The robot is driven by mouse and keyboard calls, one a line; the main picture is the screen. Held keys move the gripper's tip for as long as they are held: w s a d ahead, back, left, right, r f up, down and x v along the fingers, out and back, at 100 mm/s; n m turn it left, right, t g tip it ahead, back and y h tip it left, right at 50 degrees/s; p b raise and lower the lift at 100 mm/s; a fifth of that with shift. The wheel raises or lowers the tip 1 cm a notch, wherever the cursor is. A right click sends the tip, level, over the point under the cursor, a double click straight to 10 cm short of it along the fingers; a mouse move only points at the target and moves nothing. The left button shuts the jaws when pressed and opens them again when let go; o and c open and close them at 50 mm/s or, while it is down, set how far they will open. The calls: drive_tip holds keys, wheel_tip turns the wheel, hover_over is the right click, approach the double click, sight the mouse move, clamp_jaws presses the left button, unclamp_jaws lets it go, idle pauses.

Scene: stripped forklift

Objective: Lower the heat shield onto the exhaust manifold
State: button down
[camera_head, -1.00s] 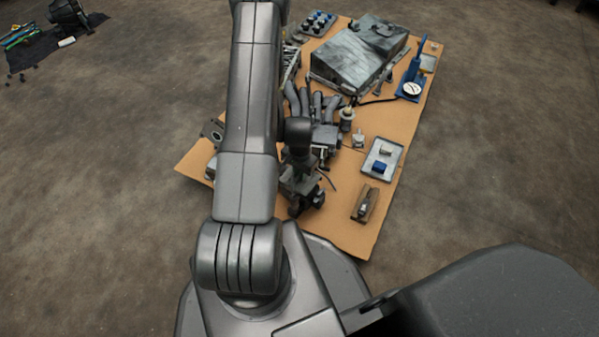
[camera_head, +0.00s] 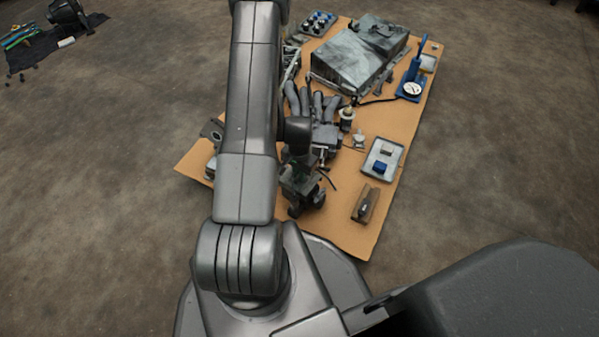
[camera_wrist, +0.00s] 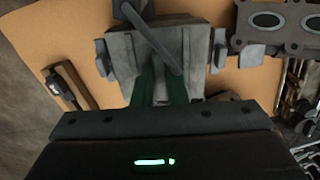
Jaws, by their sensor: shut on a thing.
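My gripper (camera_wrist: 162,90) reaches down with two dark green fingers in the wrist view, close together. A narrow pale grey piece shows between them; I take it as part of the heat shield, but its outline is unclear. Beyond the fingers is a grey metal body (camera_wrist: 122,72) with small side tabs and a rod (camera_wrist: 155,40) across it; I cannot tell if it belongs to the held part or the vise-like fixture. In the head view the manifold (camera_head: 318,106) shows as curved grey pipes beside my arm.
A dark vise-like fixture (camera_head: 305,190) stands near the mat's front. A tray (camera_head: 397,150) with small parts and a wooden block (camera_head: 368,203) lie to the right. A large grey cover (camera_head: 350,60) and a blue gauge pump (camera_head: 411,85) are behind. Bare mat lies along the right.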

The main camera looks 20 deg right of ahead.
drive_tip(key=shift+f+b, duration=1.7)
drive_tip(key=shift+f, duration=0.3)
drive_tip(key=shift+b, duration=0.3)
drive_tip(key=c, duration=1.4)
unclamp_jaws()
drive_tip(key=shift+o, duration=0.2)
wheel_tip(320, 180, up, 14)
drive_tip(key=p, duration=0.5)
drive_tip(key=shift+f, duration=0.2)
wheel_tip(320, 180, down, 14)
drive_tip(key=b, duration=0.5)
drive_tip(key=shift+r, duration=0.25)
